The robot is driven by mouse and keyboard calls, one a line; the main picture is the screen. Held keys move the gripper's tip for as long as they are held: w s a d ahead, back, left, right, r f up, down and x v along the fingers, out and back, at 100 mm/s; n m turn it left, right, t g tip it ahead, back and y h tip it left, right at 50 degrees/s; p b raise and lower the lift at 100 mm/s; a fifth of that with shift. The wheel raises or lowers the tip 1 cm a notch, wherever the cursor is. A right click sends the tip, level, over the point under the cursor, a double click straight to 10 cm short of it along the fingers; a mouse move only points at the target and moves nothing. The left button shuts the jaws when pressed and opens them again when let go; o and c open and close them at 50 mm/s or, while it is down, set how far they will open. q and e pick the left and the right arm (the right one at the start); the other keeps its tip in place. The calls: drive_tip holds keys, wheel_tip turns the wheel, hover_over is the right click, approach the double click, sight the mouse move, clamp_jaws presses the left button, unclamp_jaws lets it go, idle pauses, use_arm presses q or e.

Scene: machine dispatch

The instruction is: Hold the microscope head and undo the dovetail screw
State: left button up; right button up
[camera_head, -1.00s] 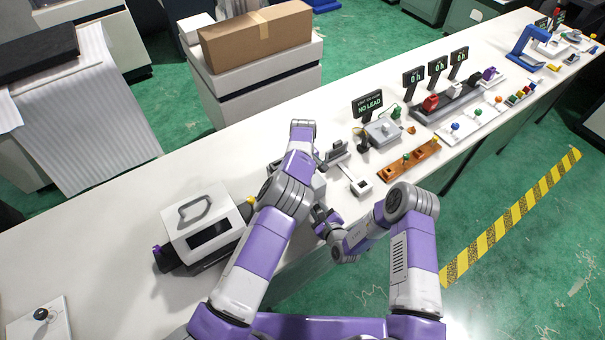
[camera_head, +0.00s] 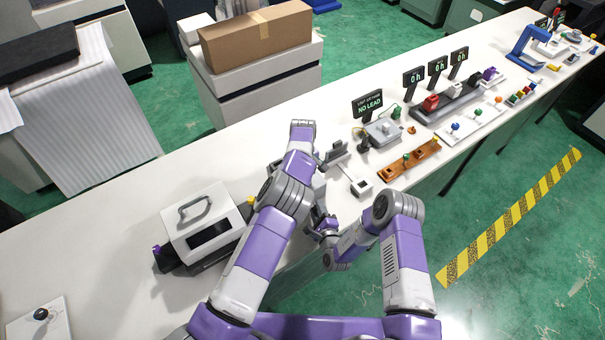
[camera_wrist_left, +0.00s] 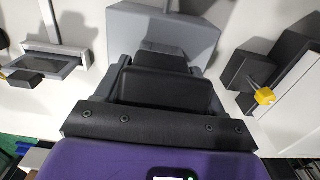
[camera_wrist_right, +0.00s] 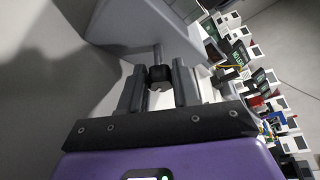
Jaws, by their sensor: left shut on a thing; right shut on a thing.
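The grey microscope head (camera_wrist_left: 165,35) is a blocky part at the top of the left wrist view. My left gripper (camera_wrist_left: 160,75) is shut on it; the dark jaw parts hide the exact contact. In the head view my left arm covers most of the microscope and the left fingers are hidden. The dovetail screw (camera_wrist_right: 159,74) has a dark knob on a thin shaft running into a grey block (camera_wrist_right: 145,30). My right gripper (camera_wrist_right: 158,88) is shut on the knob, one finger on each side. In the head view my right gripper (camera_head: 323,222) is at the table's front edge.
A white case with a handle (camera_head: 205,222) stands left of my left arm. To the right are a small white block (camera_head: 361,187), an orange board (camera_head: 410,160) and a "NO LEAD" sign (camera_head: 368,105).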

drive_tip(key=shift+w+n+t, duration=0.1)
drive_tip(key=shift+n+t, duration=0.4)
drive_tip(key=shift+n, duration=0.5)
drive_tip(key=o, duration=1)
drive_tip(key=shift+s+d, duration=0.6)
drive_tip(key=shift+s, duration=0.3)
drive_tip(key=shift+s+d, duration=0.6)
drive_tip(key=shift+s, duration=0.25)
drive_tip(key=shift+c, duration=0.3)
